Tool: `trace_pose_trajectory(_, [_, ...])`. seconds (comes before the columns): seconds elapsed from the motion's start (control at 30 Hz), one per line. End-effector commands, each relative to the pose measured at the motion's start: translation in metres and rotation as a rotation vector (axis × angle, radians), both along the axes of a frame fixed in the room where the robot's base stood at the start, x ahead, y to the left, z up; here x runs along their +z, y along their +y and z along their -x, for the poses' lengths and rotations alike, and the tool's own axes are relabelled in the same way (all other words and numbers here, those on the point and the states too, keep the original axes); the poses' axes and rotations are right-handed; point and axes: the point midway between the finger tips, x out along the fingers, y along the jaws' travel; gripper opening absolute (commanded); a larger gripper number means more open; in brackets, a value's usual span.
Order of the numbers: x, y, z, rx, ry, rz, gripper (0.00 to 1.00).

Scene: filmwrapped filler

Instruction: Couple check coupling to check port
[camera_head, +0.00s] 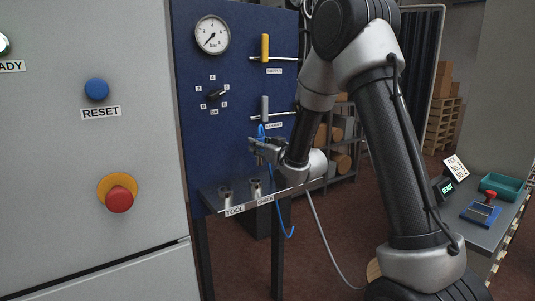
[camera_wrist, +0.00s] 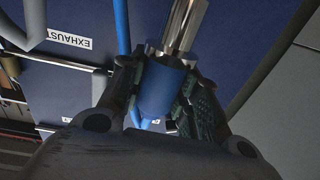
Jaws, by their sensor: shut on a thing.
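My gripper (camera_head: 258,148) is in front of the blue panel, above the shelf ledge. It is shut on the check coupling, which has a blue collar (camera_wrist: 160,88) and a shiny metal end (camera_wrist: 185,28) in the wrist view. The dark fingers press on both sides of the collar. A blue hose (camera_head: 290,232) hangs below the gripper, and a blue loop shows just above it. The check port (camera_head: 256,188) is a short metal cylinder at the ledge by the CHECK label (camera_head: 265,199). The gripper is above it, with a visible gap.
The TOOL port (camera_head: 226,193) stands just left of the check port. The panel carries a gauge (camera_head: 212,35), a selector knob (camera_head: 216,95), a yellow supply handle (camera_head: 265,47) and a grey exhaust handle (camera_head: 265,107) near my gripper. A grey cabinet (camera_head: 60,180) stands at left.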

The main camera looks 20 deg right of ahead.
Motion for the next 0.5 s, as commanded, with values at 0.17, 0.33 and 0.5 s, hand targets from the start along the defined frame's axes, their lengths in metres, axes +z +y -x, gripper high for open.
trace_pose_trajectory(0.17, [0.0101,0.0107,-0.001,0.092,-0.001,0.0,0.04])
trace_pose_trajectory(0.33, [0.0105,0.0123,-0.0008,0.099,0.0,0.0,0.04])
trace_pose_trajectory(0.5, [0.0103,0.012,-0.0002,0.098,0.0,0.001,0.04])
